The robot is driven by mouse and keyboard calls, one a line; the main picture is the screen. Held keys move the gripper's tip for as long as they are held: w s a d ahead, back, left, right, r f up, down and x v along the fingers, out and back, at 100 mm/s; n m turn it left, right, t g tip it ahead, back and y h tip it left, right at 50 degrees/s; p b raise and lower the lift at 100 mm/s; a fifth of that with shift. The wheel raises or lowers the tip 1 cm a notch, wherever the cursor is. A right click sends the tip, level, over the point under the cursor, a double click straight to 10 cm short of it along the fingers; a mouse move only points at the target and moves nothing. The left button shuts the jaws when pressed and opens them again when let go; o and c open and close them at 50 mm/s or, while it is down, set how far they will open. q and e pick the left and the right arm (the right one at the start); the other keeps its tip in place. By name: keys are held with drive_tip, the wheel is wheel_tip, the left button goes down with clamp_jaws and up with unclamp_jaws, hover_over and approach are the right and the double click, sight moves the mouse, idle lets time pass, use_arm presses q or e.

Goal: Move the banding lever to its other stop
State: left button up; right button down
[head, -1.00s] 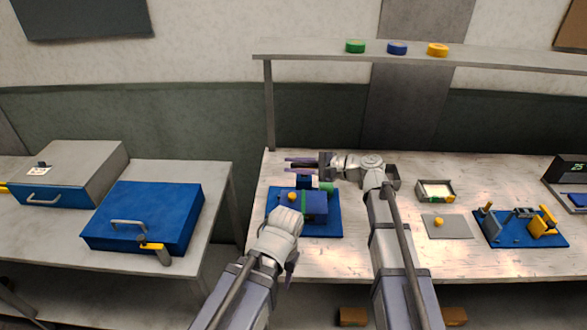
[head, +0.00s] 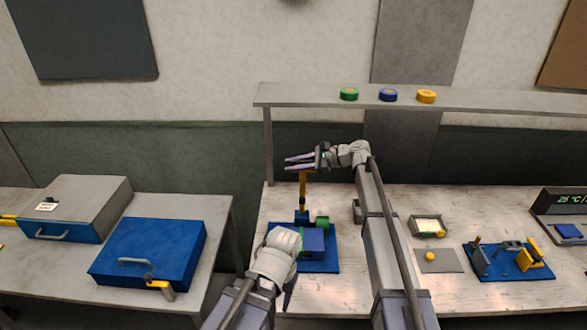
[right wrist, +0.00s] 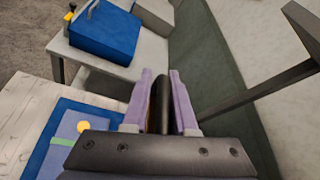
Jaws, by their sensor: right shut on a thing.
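My right gripper (head: 301,164) is shut on the lever's upper end. In the right wrist view a dark, round-ended piece (right wrist: 164,105) lies between its two purple fingers. My left gripper (head: 290,290) is low in front of the machine, pointing down; its fingers are mostly hidden by its wrist, which also covers part of the machine.
A shelf (head: 430,100) with green, blue and yellow rolls spans the back. To the right are a small tray (head: 429,227), a grey plate (head: 443,263) and another blue fixture (head: 515,263). A side table on the left holds a blue box (head: 150,250).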

drive_tip(key=shift+w+r, duration=0.1)
drive_tip(key=shift+w, duration=0.3)
drive_tip(key=c, duration=1.2)
unclamp_jaws()
drive_tip(key=o, duration=0.4)
drive_tip(key=shift+w, duration=0.1)
drive_tip(key=shift+c, duration=0.2)
drive_tip(key=shift+d, duration=0.1)
